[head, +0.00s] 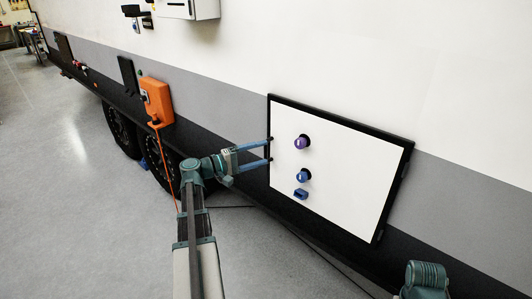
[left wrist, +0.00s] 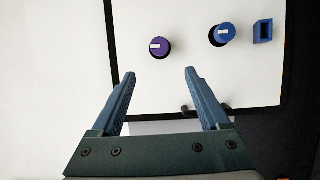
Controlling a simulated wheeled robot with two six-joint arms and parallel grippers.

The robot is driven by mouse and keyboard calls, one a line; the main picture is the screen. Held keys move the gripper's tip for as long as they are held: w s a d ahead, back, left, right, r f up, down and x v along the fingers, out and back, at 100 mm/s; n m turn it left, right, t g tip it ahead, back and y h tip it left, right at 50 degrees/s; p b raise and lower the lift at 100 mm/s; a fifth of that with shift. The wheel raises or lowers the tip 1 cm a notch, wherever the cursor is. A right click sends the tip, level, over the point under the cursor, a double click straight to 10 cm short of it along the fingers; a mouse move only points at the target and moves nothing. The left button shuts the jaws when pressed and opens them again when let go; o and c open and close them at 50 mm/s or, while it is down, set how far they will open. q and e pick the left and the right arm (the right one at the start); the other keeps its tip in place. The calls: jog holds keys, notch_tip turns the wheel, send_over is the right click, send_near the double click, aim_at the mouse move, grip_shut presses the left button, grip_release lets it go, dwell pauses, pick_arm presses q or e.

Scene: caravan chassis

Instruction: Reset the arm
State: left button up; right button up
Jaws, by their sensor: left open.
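My left gripper (head: 269,151) is open and empty at the left edge of a white panel (head: 340,165) with a black frame. In the left wrist view its two blue fingers (left wrist: 158,78) stand apart, with nothing between them. The panel carries a purple knob (head: 301,142), a blue knob (head: 303,175) and a small blue block-like piece (head: 300,194). In the left wrist view the purple knob (left wrist: 159,48) lies ahead of the fingers, and the blue knob (left wrist: 222,35) is to the right. Only a teal part of my right arm shows at the bottom right; its gripper is not visible.
The panel is on the side of a white and grey caravan (head: 300,50). An orange box (head: 157,101) with a hanging orange cable is to the left, above the black wheels (head: 120,128). The grey floor (head: 70,200) at left is open.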

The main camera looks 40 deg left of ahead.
dwell(0.5)
pick_arm(q)
jog(key=w+d+f+m+g+h, duration=0.1)
jog(key=d+f+m+g, duration=0.4)
jog(key=d, duration=0.9)
jog(key=d+f+m+g, duration=0.2)
jog(key=d+f+g, duration=0.45)
jog(key=d, duration=0.75)
jog(key=s+d+f+m+g+y, duration=0.2)
jog(key=s+d+f+m+y, duration=0.2)
jog(key=s+d, duration=0.4)
jog(key=s+d+f+m+g+y, duration=0.2)
jog(key=s+d+f+m+y, duration=0.3)
jog(key=s+d+f+y, duration=0.1)
jog(key=shift+s+d+f+m+g+y, duration=0.25)
jog(key=shift+s+d+m+g+y, duration=0.1)
jog(key=shift+s+d, duration=0.7)
jog(key=shift+w+d, duration=0.15)
